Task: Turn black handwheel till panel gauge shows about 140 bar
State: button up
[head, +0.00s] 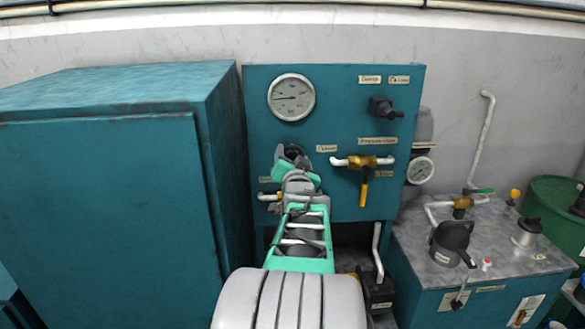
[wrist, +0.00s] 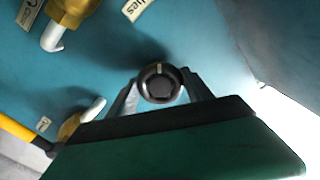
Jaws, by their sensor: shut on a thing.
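The black handwheel (wrist: 160,84) is a dark round knob with a pale mark at its rim, in the middle of the wrist view. My gripper (wrist: 160,90) is shut on it, with one finger on each side. In the head view the handwheel (head: 291,152) shows only as a dark top edge on the teal panel, mostly hidden by my gripper (head: 292,165). The panel gauge (head: 291,97) is a round white dial above it. Its needle points roughly left; the numbers are too small to read.
A brass valve with a yellow lever (head: 364,185) sits right of my gripper, and a black knob (head: 385,108) is above it. A teal cabinet (head: 110,180) stands close on the left. A second gauge (head: 420,170) and a tank top (head: 490,240) are at right.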

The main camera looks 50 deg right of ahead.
jog(key=m+b, duration=0.4)
jog(key=b, duration=0.1)
jog(key=shift+f+m, duration=0.3)
jog(key=m+b, duration=0.4)
jog(key=shift+m, duration=0.3)
jog(key=m+b, duration=0.3)
jog(key=m, duration=0.1)
jog(key=shift+r, duration=0.2)
jog(key=shift+r+m+b, duration=0.1)
jog(key=shift+m+b, duration=0.95)
jog(key=shift+m, duration=0.75)
jog(key=shift+r, duration=0.1)
jog(key=o, duration=1.4)
